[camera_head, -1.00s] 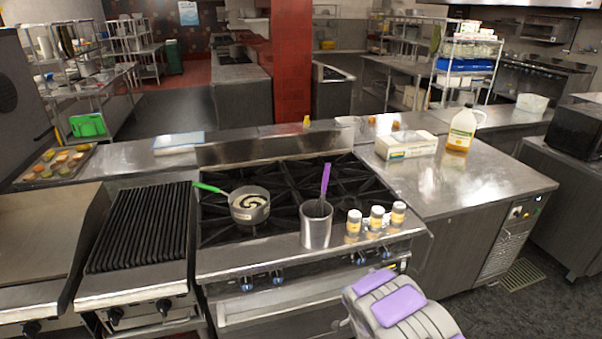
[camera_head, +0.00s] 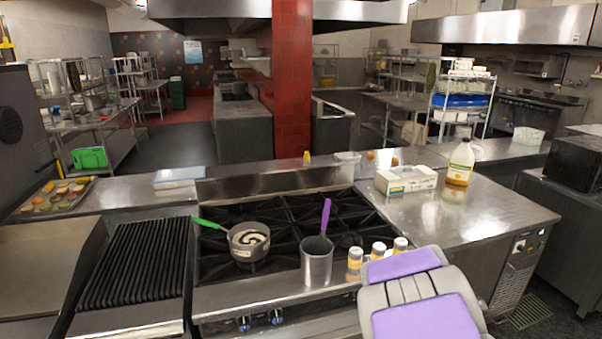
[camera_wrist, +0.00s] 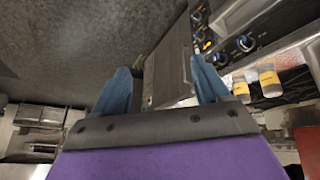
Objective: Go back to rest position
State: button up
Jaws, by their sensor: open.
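My gripper (camera_wrist: 162,88) shows in the wrist view as two blue fingers set well apart, with nothing between them. In the head view my purple and grey arm (camera_head: 425,312) rises at the bottom right, in front of the stove's right end, and the gripper itself cannot be made out there. The stove (camera_head: 230,298) carries a small pan (camera_head: 249,254) with a green handle and dark and pale contents. A metal pot (camera_head: 317,265) stands at its front with a purple-handled utensil (camera_head: 326,215) in it.
Several yellow-labelled shakers (camera_head: 355,262) stand at the stove's front right, partly behind my arm. A ridged grill (camera_head: 138,265) is on the left. The right counter (camera_head: 490,208) holds a white box (camera_head: 405,179) and a jug (camera_head: 460,163). Its front half is clear.

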jog(key=s+a+r+n+g+y, duration=0.1)
jog(key=s+a+r+n+g, duration=0.1)
jog(key=s, duration=0.9)
jog(key=s+a+r+n+g+y, duration=0.1)
jog(key=s+a+r+n, duration=0.1)
jog(key=s+a+r, duration=0.2)
jog(key=s+a+r+n+g+y, duration=0.2)
jog(key=s+a, duration=0.6)
jog(key=s, duration=1)
jog(key=shift+s+a+r+n+g, duration=0.25)
jog(key=shift+r+n, duration=0.25)
jog(key=shift+r, duration=0.4)
